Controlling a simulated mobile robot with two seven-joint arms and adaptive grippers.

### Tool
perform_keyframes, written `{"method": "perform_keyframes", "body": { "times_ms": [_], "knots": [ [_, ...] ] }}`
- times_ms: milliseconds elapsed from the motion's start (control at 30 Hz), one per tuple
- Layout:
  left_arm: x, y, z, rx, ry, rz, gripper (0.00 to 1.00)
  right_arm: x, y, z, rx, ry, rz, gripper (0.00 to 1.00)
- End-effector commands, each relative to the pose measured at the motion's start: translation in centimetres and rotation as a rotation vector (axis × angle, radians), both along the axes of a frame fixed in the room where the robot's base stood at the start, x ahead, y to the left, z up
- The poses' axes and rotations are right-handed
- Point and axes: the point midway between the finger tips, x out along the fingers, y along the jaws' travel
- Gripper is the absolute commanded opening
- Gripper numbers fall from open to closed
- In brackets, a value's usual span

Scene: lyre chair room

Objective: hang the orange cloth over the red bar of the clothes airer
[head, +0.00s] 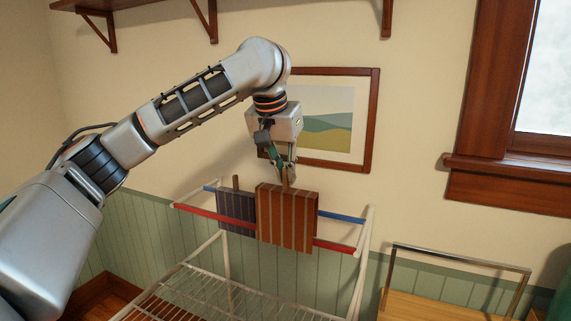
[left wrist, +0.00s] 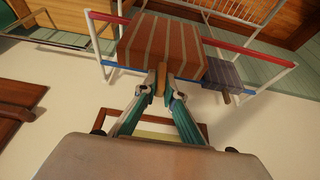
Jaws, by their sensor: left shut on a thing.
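The orange cloth (head: 285,218), with pale stripes, hangs upright at the clothes airer (head: 365,262). It crosses in front of the red bar (head: 333,246) and hides that bar's middle. I cannot tell whether it straddles the bar or is just in front of it. My left gripper (head: 287,178) is above the cloth, shut on the tan tab at its top edge. In the left wrist view the orange cloth (left wrist: 160,45) extends away from the gripper (left wrist: 161,80), across the red bar (left wrist: 240,47). My right gripper is not in view.
A dark striped cloth (head: 234,213) with its own tab hangs just left, near the blue bar (head: 340,217) behind. The airer's wire shelf (head: 195,296) is below. A wooden framed stand (head: 445,304) is right; a framed picture (head: 372,120) hangs on the wall behind.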

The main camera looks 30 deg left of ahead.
Motion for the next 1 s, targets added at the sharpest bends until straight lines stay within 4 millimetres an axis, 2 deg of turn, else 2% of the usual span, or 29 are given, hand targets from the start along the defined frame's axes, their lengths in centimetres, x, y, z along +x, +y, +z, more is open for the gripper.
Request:
{"method": "perform_keyframes", "body": {
  "times_ms": [1000],
  "knots": [
    [0.0,0.1,-7.4,0.001,0.001,0.000,0.00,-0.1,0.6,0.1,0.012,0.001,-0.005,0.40]
  ]
}}
